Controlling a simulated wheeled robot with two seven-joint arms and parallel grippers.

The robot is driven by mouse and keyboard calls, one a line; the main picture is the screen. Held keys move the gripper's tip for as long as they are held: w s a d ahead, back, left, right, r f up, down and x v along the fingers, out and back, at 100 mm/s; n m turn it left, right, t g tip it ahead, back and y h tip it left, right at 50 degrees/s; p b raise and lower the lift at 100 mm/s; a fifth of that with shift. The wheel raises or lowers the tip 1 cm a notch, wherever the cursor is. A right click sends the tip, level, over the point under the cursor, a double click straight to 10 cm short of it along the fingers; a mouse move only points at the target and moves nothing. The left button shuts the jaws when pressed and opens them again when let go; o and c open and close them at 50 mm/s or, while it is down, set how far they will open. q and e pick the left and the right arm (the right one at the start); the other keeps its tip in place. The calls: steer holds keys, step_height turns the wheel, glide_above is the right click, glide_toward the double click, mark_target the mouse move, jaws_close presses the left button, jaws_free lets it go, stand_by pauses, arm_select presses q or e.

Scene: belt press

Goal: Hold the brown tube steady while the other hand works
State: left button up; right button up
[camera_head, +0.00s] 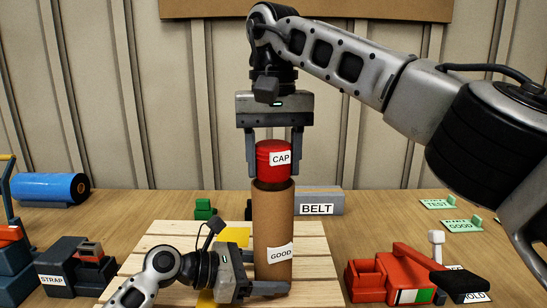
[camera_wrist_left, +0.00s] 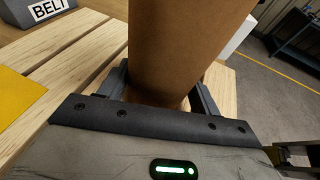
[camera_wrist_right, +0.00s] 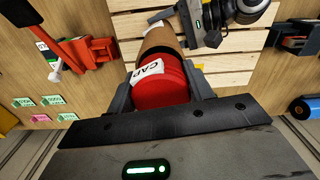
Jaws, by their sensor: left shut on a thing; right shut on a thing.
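The brown tube (camera_head: 272,222) stands upright on the wooden slatted pallet (camera_head: 318,268), with a "GOOD" label near its lower end. My left gripper (camera_head: 268,288) is low at its base, shut on the tube; the left wrist view shows the tube (camera_wrist_left: 182,45) between its fingers (camera_wrist_left: 163,90). My right gripper (camera_head: 275,160) is above, pointing down and shut on the red cap (camera_head: 267,165) labelled "CAP". The cap is at the tube's top end. The right wrist view shows the cap (camera_wrist_right: 165,88) between the fingers (camera_wrist_right: 160,90), in line with the tube. How far it is seated is unclear.
A grey block labelled "BELT" (camera_head: 318,202) stands behind the tube. A red tool (camera_head: 385,277) is at right, a dark "STRAP" device (camera_head: 72,268) at left, and a blue roll (camera_head: 48,188) at far left. Green "TEST" (camera_head: 437,204) and "GOOD" (camera_head: 462,227) signs are at right.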

mark_target(273, 144)
steer(key=shift+f, duration=1.1)
stand_by(2.6)
steer(key=shift+r, duration=0.4)
steer(key=shift+w+r, duration=0.1)
steer(key=shift+r, duration=3)
steer(key=shift+f, duration=0.1)
steer(key=shift+f, duration=2.25)
